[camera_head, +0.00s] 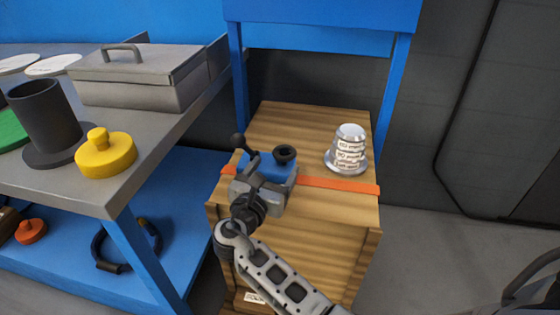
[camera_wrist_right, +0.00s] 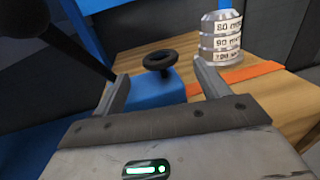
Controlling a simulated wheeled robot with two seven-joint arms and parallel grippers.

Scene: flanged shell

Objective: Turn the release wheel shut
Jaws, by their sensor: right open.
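The release wheel is a small black handwheel (camera_head: 285,154) on top of a blue block (camera_head: 259,165) on the wooden crate. In the right wrist view the wheel (camera_wrist_right: 159,60) stands beyond and between my fingertips, apart from them. My right gripper (camera_head: 262,178) is open and empty, low over the near side of the blue block and partly hiding it. Both fingers (camera_wrist_right: 162,78) show in the wrist view. A black ball-ended lever (camera_head: 239,141) rises left of the wheel. My left gripper is not in view.
A silver flanged shell (camera_head: 347,150) with white labels stands right of the wheel on the crate (camera_head: 300,120). An orange strap (camera_head: 335,184) crosses the crate. At left, a grey bench (camera_head: 110,192) holds a lidded metal box (camera_head: 140,85), a dark cup (camera_head: 45,115) and a yellow knobbed piece (camera_head: 106,157).

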